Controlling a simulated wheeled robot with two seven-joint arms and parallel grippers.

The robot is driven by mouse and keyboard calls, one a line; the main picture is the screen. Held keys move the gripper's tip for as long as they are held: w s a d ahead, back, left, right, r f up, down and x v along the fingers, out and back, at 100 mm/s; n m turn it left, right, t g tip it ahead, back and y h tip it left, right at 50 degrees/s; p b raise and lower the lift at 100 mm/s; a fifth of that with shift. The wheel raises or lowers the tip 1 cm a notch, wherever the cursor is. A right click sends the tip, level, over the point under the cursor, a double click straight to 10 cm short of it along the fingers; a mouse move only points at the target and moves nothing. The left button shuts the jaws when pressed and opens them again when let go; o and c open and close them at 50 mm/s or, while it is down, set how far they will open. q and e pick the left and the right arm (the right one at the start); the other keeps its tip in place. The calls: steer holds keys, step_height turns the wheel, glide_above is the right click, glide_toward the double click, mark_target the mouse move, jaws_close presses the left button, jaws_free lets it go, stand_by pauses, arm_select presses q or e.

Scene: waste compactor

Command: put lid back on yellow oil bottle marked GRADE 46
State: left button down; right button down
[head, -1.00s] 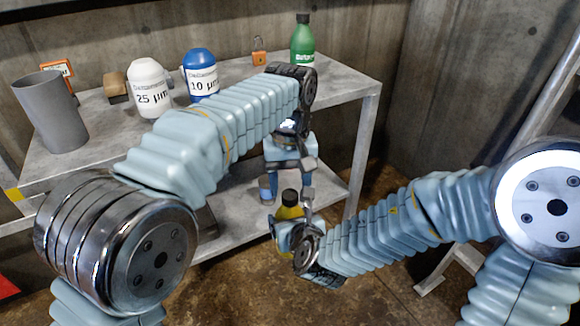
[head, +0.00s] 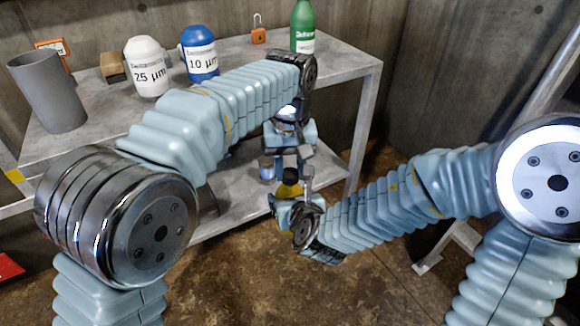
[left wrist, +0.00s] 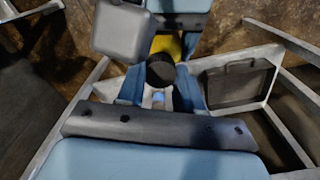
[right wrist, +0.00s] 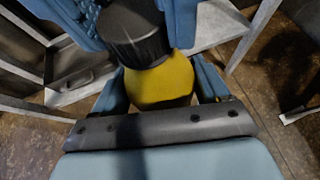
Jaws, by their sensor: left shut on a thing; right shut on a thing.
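The yellow oil bottle (right wrist: 160,85) is between the fingers of my right gripper (right wrist: 160,90), which is shut on it. Its yellow body also shows small in the head view (head: 289,190); no GRADE 46 marking is readable. The black lid (right wrist: 135,35) sits at the top of the bottle, lined up with it and seemingly touching. I cannot tell if it is fully seated. My left gripper (left wrist: 160,85) is shut on the lid (left wrist: 160,68), with its blue fingers on either side. The left hand partly hides the bottle in the head view.
A grey metal shelf (head: 110,150) holds a grey cylinder (head: 47,92), a white 25 µm bottle (head: 147,68), a blue 10 µm bottle (head: 199,55), an orange padlock (head: 258,32) and a green bottle (head: 302,28). A dark case (left wrist: 238,85) lies on the lower shelf.

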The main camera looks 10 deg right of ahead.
arm_select(q)
steer(key=m, duration=0.4)
steer(key=shift+m, duration=0.3)
steer(key=c, duration=0.7)
jaws_free()
steer(key=shift+o, duration=0.2)
step_height(320, 180, up, 12)
